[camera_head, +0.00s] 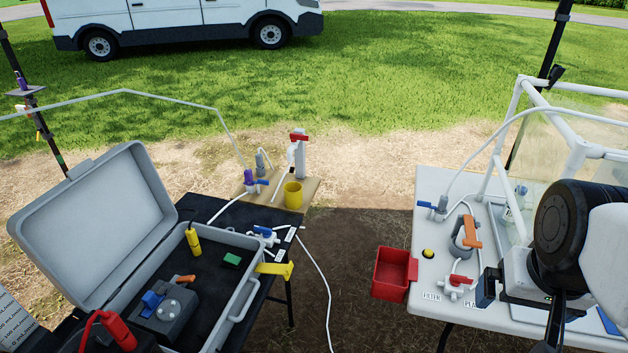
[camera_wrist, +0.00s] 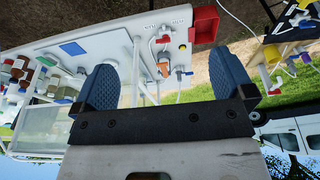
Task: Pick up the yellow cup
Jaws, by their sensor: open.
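The yellow cup (camera_head: 293,195) stands upright on a small tan board (camera_head: 312,187) at the far end of the black table, in the middle of the head view. A small yellow shape at the right of the wrist view (camera_wrist: 268,77) looks like the same cup. My gripper (camera_wrist: 168,72) is open and empty, its two blue fingers wide apart. In the head view it is at the lower right, over the white table, well to the right of the cup and nearer the camera. My wrist partly hides it there.
A white pump with a red top (camera_head: 299,157) stands just behind the cup, with valves (camera_head: 256,183) to its left. An open grey case (camera_head: 95,225) fills the black table. A red bin (camera_head: 391,274) hangs at the white table's edge (camera_head: 432,190).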

